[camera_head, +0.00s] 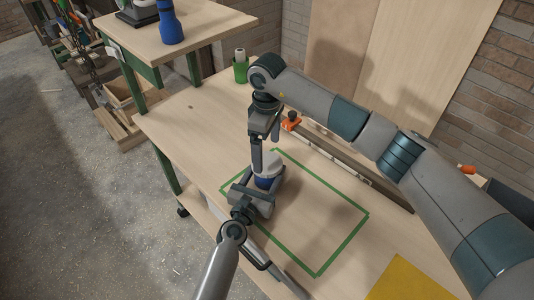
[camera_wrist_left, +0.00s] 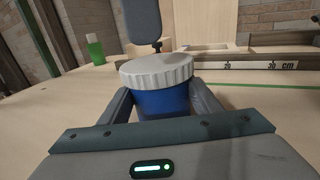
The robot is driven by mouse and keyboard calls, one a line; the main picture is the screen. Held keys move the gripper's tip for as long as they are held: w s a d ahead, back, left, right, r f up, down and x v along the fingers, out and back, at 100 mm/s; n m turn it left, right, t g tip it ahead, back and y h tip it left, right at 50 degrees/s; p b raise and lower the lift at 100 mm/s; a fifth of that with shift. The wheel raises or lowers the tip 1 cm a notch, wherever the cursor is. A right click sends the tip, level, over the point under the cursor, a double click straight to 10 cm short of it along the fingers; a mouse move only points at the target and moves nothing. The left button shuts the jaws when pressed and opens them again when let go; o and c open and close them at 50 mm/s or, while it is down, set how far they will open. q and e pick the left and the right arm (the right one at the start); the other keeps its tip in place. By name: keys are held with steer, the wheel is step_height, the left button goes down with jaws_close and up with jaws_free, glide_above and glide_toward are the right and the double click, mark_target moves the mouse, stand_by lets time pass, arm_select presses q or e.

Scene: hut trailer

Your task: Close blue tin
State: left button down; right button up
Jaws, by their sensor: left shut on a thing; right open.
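The blue tin (camera_head: 267,182) stands at the left corner of a green taped rectangle on the workbench. In the left wrist view the tin (camera_wrist_left: 162,103) is upright between the two fingers. A pale grey, ribbed lid (camera_wrist_left: 157,70) rests on its top and looks slightly tilted; I cannot tell if it is fully seated. The lid also shows in the head view (camera_head: 267,162). My left gripper (camera_head: 261,188) is shut on the tin's body. My right gripper (camera_head: 258,158) points down by the lid, open; a dark fingertip shows above and behind the lid in the left wrist view (camera_wrist_left: 143,25).
A green container (camera_head: 241,68) stands at the back of the workbench (camera_head: 190,125). A long rail (camera_head: 345,165) with an orange-handled tool (camera_head: 291,121) lies along the wall side. A yellow sheet (camera_head: 405,280) lies at the front. The taped rectangle's middle is clear.

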steer(key=shift+r, duration=0.2)
steer(key=shift+n, duration=0.3)
